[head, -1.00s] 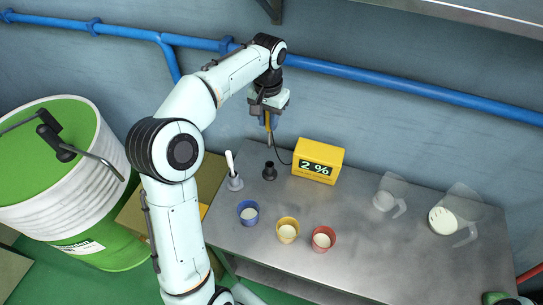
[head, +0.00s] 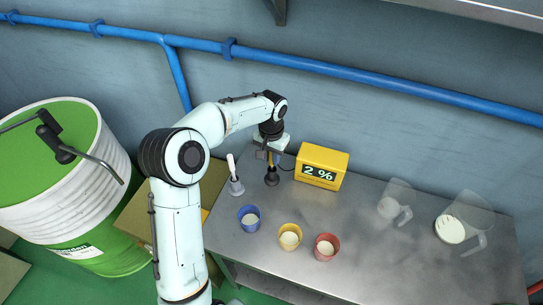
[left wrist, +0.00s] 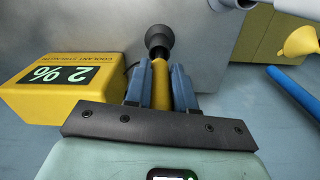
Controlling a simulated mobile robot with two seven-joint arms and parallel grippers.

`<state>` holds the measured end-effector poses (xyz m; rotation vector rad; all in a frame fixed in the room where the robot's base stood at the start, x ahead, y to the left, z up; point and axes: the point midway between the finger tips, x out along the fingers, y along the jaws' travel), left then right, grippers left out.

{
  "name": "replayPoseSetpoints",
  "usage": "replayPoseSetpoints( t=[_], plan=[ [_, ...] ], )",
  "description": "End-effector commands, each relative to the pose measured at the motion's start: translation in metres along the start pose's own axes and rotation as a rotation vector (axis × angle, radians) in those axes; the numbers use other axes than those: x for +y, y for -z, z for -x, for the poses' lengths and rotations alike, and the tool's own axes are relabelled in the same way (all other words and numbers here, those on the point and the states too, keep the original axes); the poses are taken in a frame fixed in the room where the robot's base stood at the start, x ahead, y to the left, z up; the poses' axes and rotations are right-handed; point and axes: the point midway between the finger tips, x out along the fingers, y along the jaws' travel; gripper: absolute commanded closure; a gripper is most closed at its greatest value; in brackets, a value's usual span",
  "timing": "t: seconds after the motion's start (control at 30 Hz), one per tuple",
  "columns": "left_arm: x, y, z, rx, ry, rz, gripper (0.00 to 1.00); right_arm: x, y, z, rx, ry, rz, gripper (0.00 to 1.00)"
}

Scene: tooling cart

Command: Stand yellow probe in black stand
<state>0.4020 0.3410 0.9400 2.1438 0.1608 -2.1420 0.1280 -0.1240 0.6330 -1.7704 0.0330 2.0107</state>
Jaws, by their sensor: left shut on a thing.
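My left gripper (head: 268,153) is over the back left of the metal bench, shut on the yellow probe (head: 269,160). The probe points down at the black stand (head: 271,179). In the left wrist view, the probe (left wrist: 160,82) lies between the blue fingers (left wrist: 160,88), and its far end meets the dark mouth of the stand (left wrist: 158,37). The probe lines up with the stand there. I cannot tell how deep its tip sits. My right gripper is not in view.
A yellow meter (head: 321,166) reading 2 % stands close right of the stand. A white-handled tool in a grey holder (head: 236,187) is close left. Blue (head: 249,226), yellow (head: 290,244) and red (head: 327,254) cups stand in front. Clear jugs (head: 463,222) are at right.

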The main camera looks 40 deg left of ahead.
Motion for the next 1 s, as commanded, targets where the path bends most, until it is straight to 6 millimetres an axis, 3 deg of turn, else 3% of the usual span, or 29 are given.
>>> replayPoseSetpoints(
  t=[0.27, 0.3, 0.37, 0.4, 0.77, 1.0],
  plan=[
    [0.0, 0.0, -0.002, 0.0, 0.0, 0.0, 1.0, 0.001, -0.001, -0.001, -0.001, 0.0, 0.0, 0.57],
    [0.0, 0.0, -0.003, 0.0, 0.0, 0.0, 0.73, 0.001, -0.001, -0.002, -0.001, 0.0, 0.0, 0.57],
    [0.0, 0.0, -0.002, 0.0, 0.0, 0.0, 0.53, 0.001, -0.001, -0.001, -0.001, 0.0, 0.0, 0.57],
    [0.0, 0.0, -0.002, 0.001, 0.0, 0.0, 0.51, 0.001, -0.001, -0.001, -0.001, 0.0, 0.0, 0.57],
    [0.0, 0.001, 0.005, 0.003, 0.0, 0.0, 0.51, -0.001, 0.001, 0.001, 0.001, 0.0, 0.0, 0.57],
    [0.0, 0.002, 0.05, 0.007, 0.001, 0.0, 0.51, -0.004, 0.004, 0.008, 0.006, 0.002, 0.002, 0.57]
  ],
)
